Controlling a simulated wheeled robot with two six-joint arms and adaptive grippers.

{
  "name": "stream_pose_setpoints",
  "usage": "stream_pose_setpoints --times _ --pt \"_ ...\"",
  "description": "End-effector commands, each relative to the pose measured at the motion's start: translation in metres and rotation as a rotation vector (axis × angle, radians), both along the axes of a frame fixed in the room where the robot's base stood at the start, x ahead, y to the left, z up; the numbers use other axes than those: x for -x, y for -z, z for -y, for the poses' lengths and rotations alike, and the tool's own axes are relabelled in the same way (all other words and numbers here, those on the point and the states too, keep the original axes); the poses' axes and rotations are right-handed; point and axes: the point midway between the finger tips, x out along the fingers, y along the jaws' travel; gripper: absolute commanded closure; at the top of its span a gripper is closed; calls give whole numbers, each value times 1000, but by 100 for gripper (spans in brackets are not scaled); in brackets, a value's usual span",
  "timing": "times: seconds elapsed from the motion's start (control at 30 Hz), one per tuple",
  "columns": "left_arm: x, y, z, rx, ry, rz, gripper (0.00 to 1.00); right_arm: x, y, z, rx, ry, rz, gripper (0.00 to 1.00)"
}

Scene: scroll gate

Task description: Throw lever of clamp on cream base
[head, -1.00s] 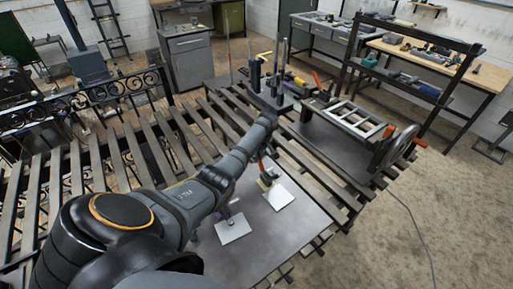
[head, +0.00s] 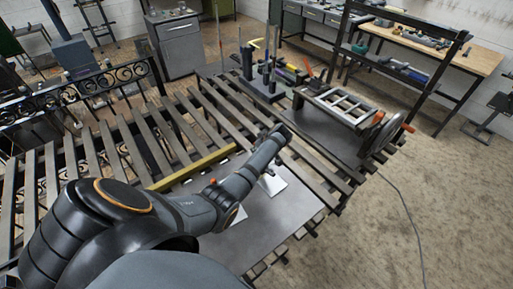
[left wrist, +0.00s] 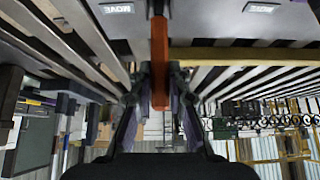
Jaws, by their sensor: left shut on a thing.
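My left gripper (left wrist: 160,88) is shut on an orange lever (left wrist: 159,48), which stands between its fingers in the left wrist view. In the head view my left arm reaches across the bench, and its own links hide most of the gripper and the clamp. A pale base plate (head: 273,184) shows just beyond the forearm; I cannot tell its exact tint. A second pale plate (head: 238,215) is partly covered by the arm. The clamp's body and the lever's angle cannot be made out. My right gripper is not in view.
The plates lie on a grey sheet (head: 270,224) on a slatted bench. A yellow bar (head: 193,168) lies left of the arm. A ladder-like frame (head: 337,104) with a handwheel and a block of upright tools (head: 262,80) stand at the back. The sheet's near part is clear.

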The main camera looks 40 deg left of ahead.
Motion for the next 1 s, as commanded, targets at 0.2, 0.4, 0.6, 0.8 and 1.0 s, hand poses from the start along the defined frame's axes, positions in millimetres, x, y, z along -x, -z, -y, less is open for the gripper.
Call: stream_pose_setpoints --times 0.2,0.4,0.6,0.8,1.0 --pt "-1 -1 0 -1 0 3 82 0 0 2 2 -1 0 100" --pt "-1 -1 0 -1 1 1 60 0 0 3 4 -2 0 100" --pt "0 0 0 0 0 0 60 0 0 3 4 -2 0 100" --pt "2 -14 11 1 3 2 60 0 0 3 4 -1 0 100" --pt "10 -54 38 2 2 3 60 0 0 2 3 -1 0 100"
